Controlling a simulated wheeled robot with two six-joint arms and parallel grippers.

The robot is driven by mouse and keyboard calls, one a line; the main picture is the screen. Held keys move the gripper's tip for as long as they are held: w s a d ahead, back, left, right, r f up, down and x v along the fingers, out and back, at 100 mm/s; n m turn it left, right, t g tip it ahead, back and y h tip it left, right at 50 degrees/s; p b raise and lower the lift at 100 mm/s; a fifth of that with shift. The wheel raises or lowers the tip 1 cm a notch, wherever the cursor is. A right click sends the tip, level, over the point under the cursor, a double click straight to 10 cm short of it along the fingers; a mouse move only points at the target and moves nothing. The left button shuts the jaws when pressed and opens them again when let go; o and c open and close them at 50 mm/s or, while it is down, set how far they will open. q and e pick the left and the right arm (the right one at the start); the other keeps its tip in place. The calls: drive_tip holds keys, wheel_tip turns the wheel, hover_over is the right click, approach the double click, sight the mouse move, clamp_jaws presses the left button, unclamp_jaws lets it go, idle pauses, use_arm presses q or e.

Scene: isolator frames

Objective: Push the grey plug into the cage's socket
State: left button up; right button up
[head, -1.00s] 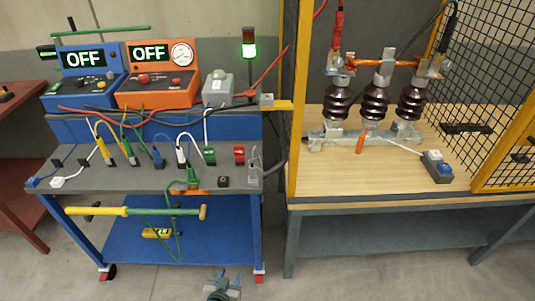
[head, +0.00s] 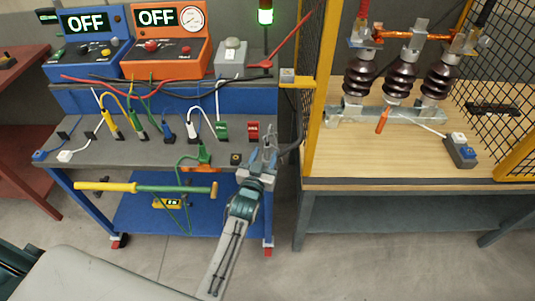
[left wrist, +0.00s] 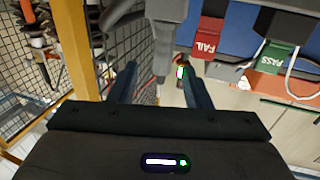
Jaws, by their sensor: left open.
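The grey plug (head: 269,143) stands at the right end of the cart's grey shelf, with a dark cable running off to the right. My left gripper (head: 259,168) is open and close in front of it, partly covering it. In the left wrist view the plug (left wrist: 164,45) hangs into the picture between the two blue fingers (left wrist: 158,82), with space on both sides. A small grey box on the cage's yellow bracket (head: 288,76) looks like the socket; its opening is too small to tell. My right gripper is not in view.
Red FAIL (head: 254,131) and green PASS (head: 221,131) tags stand left of the plug. The yellow cage post (head: 323,90) rises to its right. A yellow-and-green rod (head: 150,188) lies across the cart's front, below the shelf.

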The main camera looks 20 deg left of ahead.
sight(266, 150)
use_arm(q)
drive_tip(key=w, duration=0.2)
drive_tip(key=w+b, duration=0.1)
drive_tip(key=shift+w+a+f, duration=0.15)
drive_tip(key=shift+w, duration=0.6)
drive_tip(key=shift+s, duration=0.15)
drive_tip(key=shift+c, duration=0.4)
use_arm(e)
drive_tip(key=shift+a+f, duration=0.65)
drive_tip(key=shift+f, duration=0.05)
use_arm(q)
drive_tip(key=c, duration=0.7)
clamp_jaws()
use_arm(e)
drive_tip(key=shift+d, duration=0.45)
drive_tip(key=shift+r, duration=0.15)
